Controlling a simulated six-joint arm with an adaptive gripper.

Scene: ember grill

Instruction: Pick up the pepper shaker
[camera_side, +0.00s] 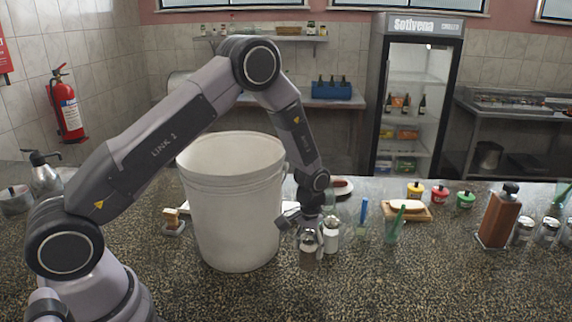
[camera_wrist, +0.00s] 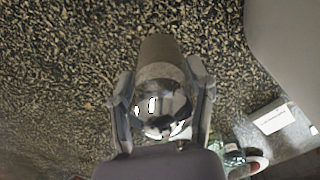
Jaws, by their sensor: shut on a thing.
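The pepper shaker (camera_side: 309,257) has a shiny chrome cap and a brownish body. In the side view it is upright at the front of my gripper (camera_side: 310,236). In the wrist view the shaker's chrome cap (camera_wrist: 162,103) sits between the two fingers of my gripper (camera_wrist: 163,108), with its brown body beyond. The fingers are shut on it from both sides. I cannot tell whether its base touches the counter. A similar shaker with a white body and chrome cap (camera_side: 331,238) stands just right of it.
A large white bucket (camera_side: 237,220) stands close on the left. The speckled counter (camera_side: 400,285) is clear in front.

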